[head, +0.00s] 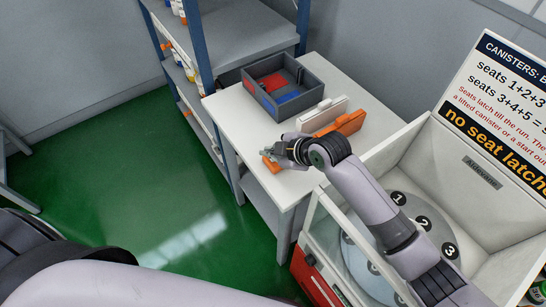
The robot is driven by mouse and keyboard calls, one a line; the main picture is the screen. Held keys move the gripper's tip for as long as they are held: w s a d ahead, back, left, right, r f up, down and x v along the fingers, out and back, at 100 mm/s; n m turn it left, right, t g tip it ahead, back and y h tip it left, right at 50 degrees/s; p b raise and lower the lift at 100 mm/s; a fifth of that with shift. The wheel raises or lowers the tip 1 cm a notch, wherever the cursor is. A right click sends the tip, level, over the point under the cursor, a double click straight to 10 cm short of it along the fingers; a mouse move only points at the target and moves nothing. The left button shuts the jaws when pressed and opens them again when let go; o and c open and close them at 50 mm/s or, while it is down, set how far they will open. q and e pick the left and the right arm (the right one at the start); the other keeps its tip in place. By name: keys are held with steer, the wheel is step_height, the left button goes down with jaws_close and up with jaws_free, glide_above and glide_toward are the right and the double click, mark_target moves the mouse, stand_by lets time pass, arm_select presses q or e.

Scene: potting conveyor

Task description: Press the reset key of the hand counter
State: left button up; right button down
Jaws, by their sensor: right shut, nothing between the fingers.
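My right gripper (272,150) is over the front left corner of the white table (232,112), shut and empty. A small orange object (271,165) lies on the table just below its fingertips, partly hidden by the gripper. It may be the hand counter, but it is too small to tell, and no reset key can be made out. I cannot tell whether the fingertips touch it. My left gripper is out of view.
A grey tray (247,88) with red and blue parts stands at the table's back. A white case (322,114) and an orange case (350,123) lie right of my gripper. A white-walled machine (384,152) with numbered seats is at right. Blue-posted shelving (203,45) stands behind.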

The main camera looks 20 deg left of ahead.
steer(key=shift+f, duration=0.25)
steer(key=shift+f+b, duration=0.3)
steer(key=shift+f, duration=0.2)
stand_by(0.5)
stand_by(0.3)
steer(key=shift+r+p, duration=0.85)
steer(key=shift+r, duration=0.05)
step_height(320, 180, up, 5)
steer(key=p, duration=0.4)
steer(key=shift+s, duration=0.1)
stand_by(0.6)
